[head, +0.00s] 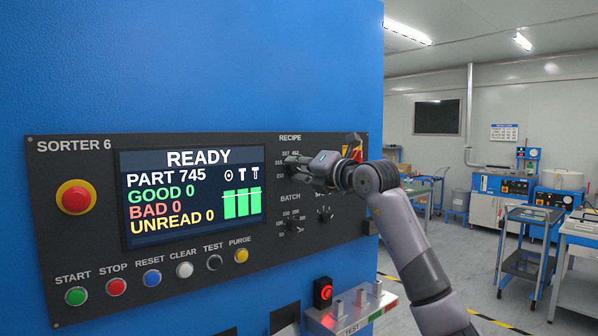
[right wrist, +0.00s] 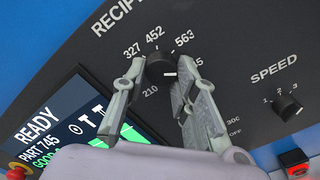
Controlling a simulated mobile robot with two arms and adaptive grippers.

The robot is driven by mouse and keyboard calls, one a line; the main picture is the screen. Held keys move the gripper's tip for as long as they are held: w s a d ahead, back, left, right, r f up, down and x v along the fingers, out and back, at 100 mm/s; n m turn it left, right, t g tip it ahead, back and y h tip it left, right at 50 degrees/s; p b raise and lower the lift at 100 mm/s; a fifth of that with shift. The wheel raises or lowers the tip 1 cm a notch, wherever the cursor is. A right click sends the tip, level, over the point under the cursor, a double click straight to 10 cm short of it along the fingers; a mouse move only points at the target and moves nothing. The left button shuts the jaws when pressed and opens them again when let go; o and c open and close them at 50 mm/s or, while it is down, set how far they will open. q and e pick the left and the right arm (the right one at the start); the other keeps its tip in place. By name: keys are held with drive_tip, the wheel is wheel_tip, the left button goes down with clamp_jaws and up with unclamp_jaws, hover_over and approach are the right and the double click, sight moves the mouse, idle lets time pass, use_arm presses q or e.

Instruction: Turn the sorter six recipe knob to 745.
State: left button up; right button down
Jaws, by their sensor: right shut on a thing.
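The sorter 6 panel (head: 90,240) fills the left of the head view. Its screen (head: 193,195) reads READY and PART 745, with good, bad and unread at 0. My right gripper (head: 292,166) is at the recipe dial below the RECIPE label and hides most of it. In the right wrist view my right gripper (right wrist: 165,70) has its fingers on both sides of the black recipe knob (right wrist: 158,62), shut on it. The knob's white mark points right in that view. The labels 210, 327, 452 and 563 show; any label behind the right finger is hidden. My left gripper is not in view.
Below are the batch knob (head: 294,226) and the speed knob (right wrist: 287,107). A red emergency button (head: 75,197) and a row of coloured buttons are at left. A small red-lit box (head: 323,292) stands on a shelf below. Carts and benches stand behind at right.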

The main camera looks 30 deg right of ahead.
drive_tip(key=shift+m, duration=0.3)
drive_tip(key=c, duration=1.3)
unclamp_jaws()
drive_tip(key=s, duration=0.8)
drive_tip(key=s+d, duration=0.1)
drive_tip(key=s, duration=0.3)
